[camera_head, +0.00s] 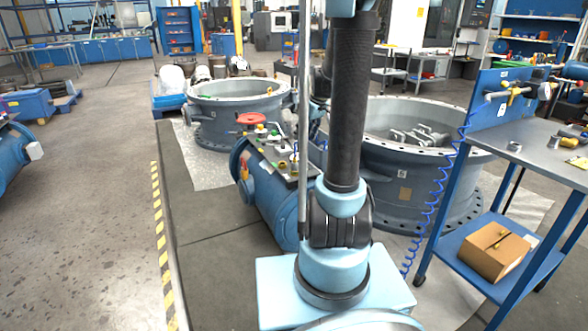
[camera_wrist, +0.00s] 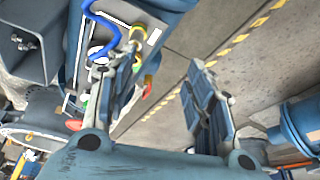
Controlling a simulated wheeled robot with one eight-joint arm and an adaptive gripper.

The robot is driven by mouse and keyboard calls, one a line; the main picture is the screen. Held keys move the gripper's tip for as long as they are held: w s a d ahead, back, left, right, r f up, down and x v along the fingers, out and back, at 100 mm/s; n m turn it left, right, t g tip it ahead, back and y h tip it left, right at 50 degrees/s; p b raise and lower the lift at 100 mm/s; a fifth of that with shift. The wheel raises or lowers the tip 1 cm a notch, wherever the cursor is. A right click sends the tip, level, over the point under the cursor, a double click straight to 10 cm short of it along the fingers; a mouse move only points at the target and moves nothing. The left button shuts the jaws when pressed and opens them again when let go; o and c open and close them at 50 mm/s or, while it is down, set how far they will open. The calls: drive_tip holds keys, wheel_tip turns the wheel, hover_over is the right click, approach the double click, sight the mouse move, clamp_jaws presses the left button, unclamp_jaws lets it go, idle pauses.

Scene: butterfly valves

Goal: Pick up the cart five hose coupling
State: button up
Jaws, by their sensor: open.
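I cannot tell for sure which part is the cart five hose coupling. The blue cart at right carries a panel with a yellow-handled metal fitting (camera_head: 515,92) and a coiled blue hose (camera_head: 436,190). Small metal couplings (camera_head: 553,142) lie on its grey top. My gripper (camera_wrist: 163,78) is open in the wrist view, with nothing between its two fingers. Beyond the left finger, a blue hose (camera_wrist: 92,14) and a brass-coloured fitting (camera_wrist: 138,35) show at a grey-topped blue unit. My gripper's fingers do not show in the head view.
A blue cylinder unit (camera_head: 264,198) with a red handwheel (camera_head: 251,119) stands between two large grey flanged valve bodies (camera_head: 236,113) (camera_head: 415,180). A cardboard box (camera_head: 495,250) is on the cart's lower shelf. The floor left of the yellow-black stripe (camera_head: 163,240) is largely clear.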

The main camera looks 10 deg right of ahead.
drive_tip(key=n, duration=0.1)
approach(295, 162)
drive_tip(key=shift+w+x, duration=0.2)
drive_tip(key=shift+x, duration=2.4)
drive_tip(key=shift+w+x, duration=0.15)
drive_tip(key=shift+x, duration=2.4)
drive_tip(key=shift+r, duration=0.15)
drive_tip(key=c, duration=1.1)
